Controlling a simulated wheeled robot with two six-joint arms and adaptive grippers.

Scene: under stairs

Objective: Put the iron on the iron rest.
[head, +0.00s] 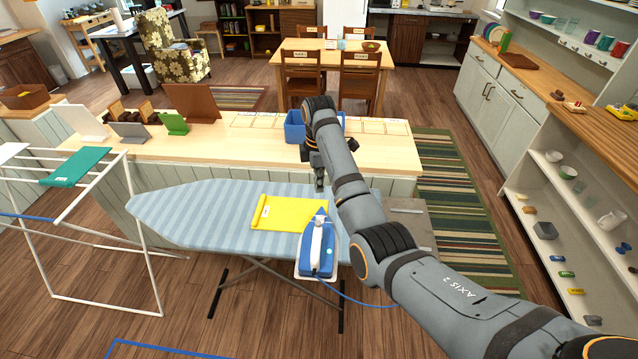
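A blue and white iron (316,250) lies near the front edge of the blue striped ironing board (190,212), its tip pointing away from me. A pale edge shows under its heel; I cannot tell whether this is its soleplate or a separate plate. A blue cord runs from it to the right under my arm. A grey flat panel (412,212) at the board's right end, partly hidden by my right arm, looks like the iron rest. My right gripper (319,184) points down above the board's far edge, beyond the iron and apart from it; its finger opening is unclear. My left gripper is out of view.
A yellow folded cloth (286,214) lies on the board just left of the iron. Behind the board is a wooden counter (240,150) with a blue bin (294,127). A white drying rack (158,275) stands at the left. The board's left half is clear.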

